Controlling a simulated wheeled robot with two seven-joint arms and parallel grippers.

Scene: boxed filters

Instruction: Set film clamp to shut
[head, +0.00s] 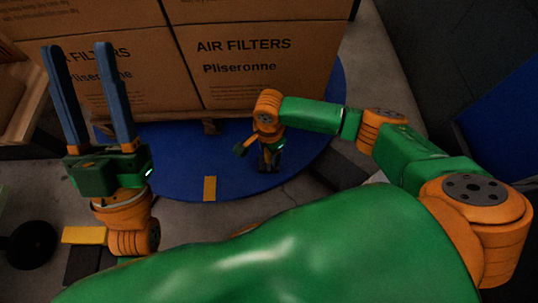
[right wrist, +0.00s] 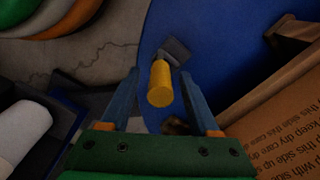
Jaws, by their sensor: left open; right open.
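A yellow cylindrical handle (right wrist: 160,84) on a dark grey bracket (right wrist: 175,50) shows in the right wrist view above the blue round platform (right wrist: 212,30). I take it to be the film clamp; its set position cannot be told. My right gripper (right wrist: 158,76) is open, with one finger on each side of the handle in the picture; contact cannot be told. In the head view my right gripper (head: 269,160) points down over the platform, largely hidden by its own wrist. My left gripper (head: 77,47) is open and empty, fingers up, at the left.
Stacked cardboard boxes (head: 250,65) marked "Air Filters" stand on a wooden pallet (head: 211,127) on the platform. A yellow stripe (head: 210,188) marks the platform near its front edge. A wooden structure (head: 30,110) is at the far left. Concrete floor (head: 398,62) shows at right.

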